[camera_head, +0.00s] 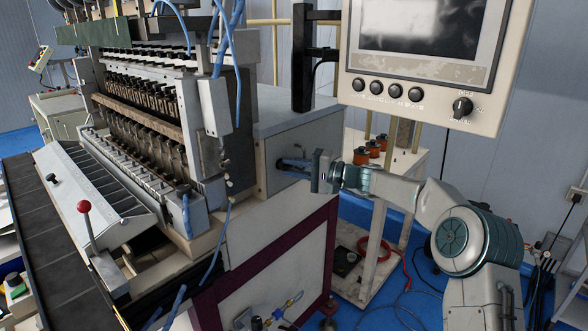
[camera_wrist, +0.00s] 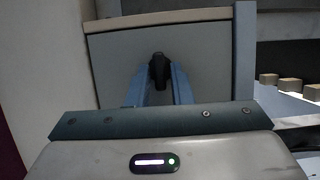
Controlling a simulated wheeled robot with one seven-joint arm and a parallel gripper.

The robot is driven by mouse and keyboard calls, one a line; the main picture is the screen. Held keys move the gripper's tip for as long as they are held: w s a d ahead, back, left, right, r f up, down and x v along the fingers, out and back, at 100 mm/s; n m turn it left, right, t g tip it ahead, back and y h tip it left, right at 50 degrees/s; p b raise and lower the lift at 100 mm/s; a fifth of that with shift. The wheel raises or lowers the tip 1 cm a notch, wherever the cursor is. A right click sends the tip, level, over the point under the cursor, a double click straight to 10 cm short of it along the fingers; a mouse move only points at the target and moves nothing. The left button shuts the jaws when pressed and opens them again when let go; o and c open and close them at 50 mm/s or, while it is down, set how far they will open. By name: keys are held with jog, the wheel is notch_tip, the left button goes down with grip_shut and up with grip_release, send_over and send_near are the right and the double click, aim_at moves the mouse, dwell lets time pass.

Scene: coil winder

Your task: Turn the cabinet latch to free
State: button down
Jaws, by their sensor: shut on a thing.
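The cabinet latch (camera_wrist: 158,70) is a small black handle on a grey cabinet panel (camera_wrist: 112,62) in the wrist view. My gripper (camera_wrist: 158,88) is at the panel, with its two blue fingers on either side of the latch, shut on it. In the head view my gripper (camera_head: 290,163) reaches from the right to the grey side panel (camera_head: 295,138) of the machine cabinet.
A control panel with a screen (camera_head: 420,62) hangs above my arm. Orange-topped spools (camera_head: 368,152) stand on a white cart behind the arm. The winding machine (camera_head: 140,110) fills the left side, with a red-knobbed lever (camera_head: 84,207) in front. Cables lie on the blue floor.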

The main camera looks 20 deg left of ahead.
dwell(0.3)
jog(key=c, duration=1.5)
grip_release()
jog(key=shift+d, duration=0.1)
jog(key=d+b, duration=0.1)
jog(key=d, duration=1.2)
jog(key=shift+d+f, duration=0.1)
jog(key=shift+d, duration=0.2)
jog(key=s+d+f+h+p, duration=0.1)
jog(key=s+d+h+p, duration=0.1)
jog(key=s+h, duration=0.35)
jog(key=s+d+f+h+p, duration=0.1)
jog(key=s+d+h, duration=0.15)
jog(key=s, duration=0.55)
jog(key=s+d+t+h+p, duration=0.1)
jog(key=s+d+h, duration=0.2)
jog(key=s+d, duration=0.4)
jog(key=s+d+t+h+p, duration=0.1)
jog(key=s+d+h+p, duration=0.1)
jog(key=s+d, duration=0.5)
jog(key=s+d+h+p, duration=0.2)
jog(key=s+d+h, duration=0.3)
jog(key=s+d, duration=0.3)
jog(key=shift+s+d+f+t, duration=0.15)
jog(key=shift+s+t, duration=0.25)
jog(key=shift+s, duration=0.6)
